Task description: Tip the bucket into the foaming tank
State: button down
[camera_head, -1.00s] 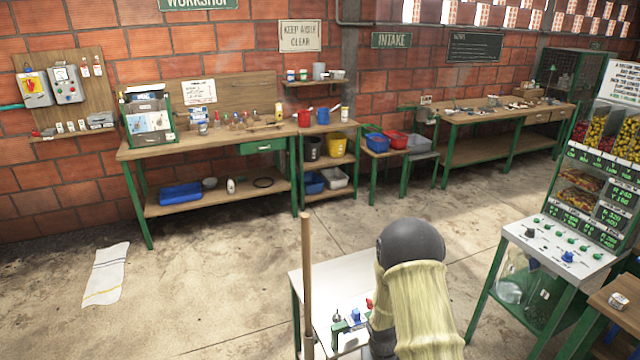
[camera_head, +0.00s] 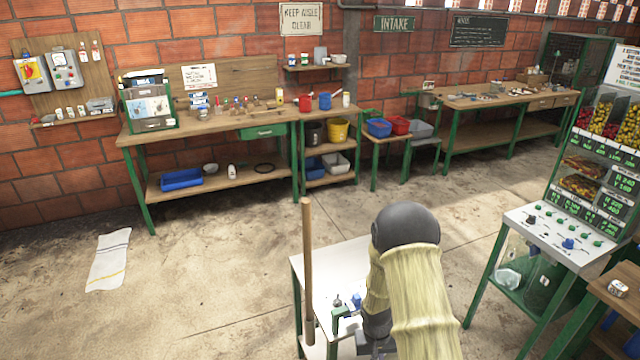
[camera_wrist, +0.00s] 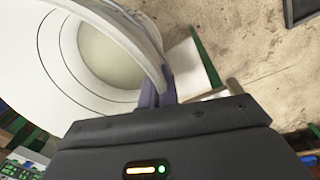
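A white bucket (camera_wrist: 60,75) fills the upper left of the wrist view, very close. I look into its open mouth, with ring lines on the inner wall and a pale beige round bottom or contents. In the head view my arm covers the gripper and the held bucket. I cannot pick out the foaming tank in either view.
A white-topped table (camera_head: 328,275) with small fittings and an upright wooden pole (camera_head: 307,270) stands beside my arm. A control stand (camera_head: 555,236) is at right. Workbenches line the brick wall; a cloth (camera_head: 110,258) lies on the floor. The floor between is clear.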

jog(key=shift+s+r+p, duration=0.1)
jog(key=shift+r+p, duration=0.6)
jog(key=shift+r, duration=0.1)
notch_tip(320, 180, up, 10)
jog(key=p, duration=0.9)
jog(key=shift+f, duration=0.25)
jog(key=shift+a, duration=0.15)
